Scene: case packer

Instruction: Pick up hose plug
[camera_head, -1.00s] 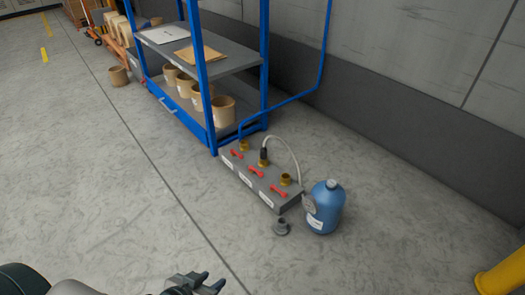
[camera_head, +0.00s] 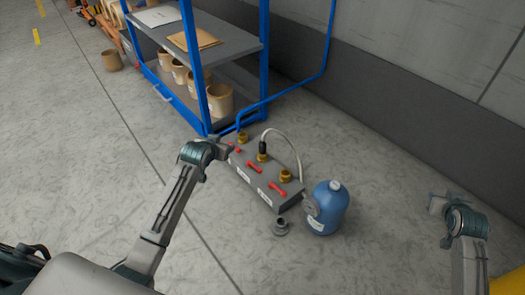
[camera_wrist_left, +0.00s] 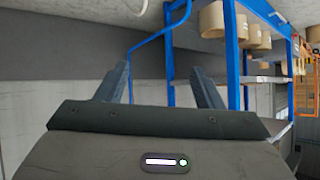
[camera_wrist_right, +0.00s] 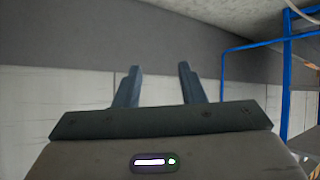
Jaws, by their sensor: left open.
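The hose plug (camera_head: 263,147), a dark connector on the end of a grey hose (camera_head: 291,143), stands upright in the middle brass port of a grey manifold block (camera_head: 264,200) on the floor. My left gripper (camera_head: 225,149) is left of the plug and apart from it, over the block's far left end, hiding part of it. In the left wrist view my left gripper (camera_wrist_left: 160,85) is open and empty. My right gripper (camera_head: 440,203) is at the right, well away from the block; its wrist view shows the fingers (camera_wrist_right: 159,70) apart and empty.
The block has red handles (camera_head: 277,189) and other brass ports (camera_head: 286,176). A blue bottle (camera_head: 328,208) and a small grey fitting (camera_head: 280,226) stand at its near end. A blue shelf rack (camera_head: 200,70) is behind. The floor in front is clear.

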